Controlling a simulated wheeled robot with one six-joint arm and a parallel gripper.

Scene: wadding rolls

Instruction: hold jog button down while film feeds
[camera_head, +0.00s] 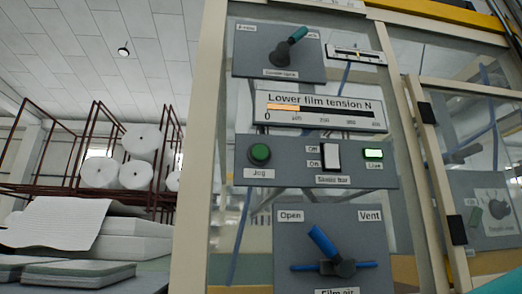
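The green round jog button (260,153) sits at the left of a grey panel (293,179), above a label reading "Jog". Nothing touches it in this view. Above the panel, a gauge labelled "Lower film tension N" (318,109) shows a short orange bar near the low end of its scale. The film itself cannot be made out. My gripper does not show; a small teal shape at the bottom right corner cannot be identified.
Below is a blue-handled Open/Vent valve (324,243); above is a teal-handled selector (289,48). A cream frame post (197,170) stands left. White rolls (136,175) rest on a rack.

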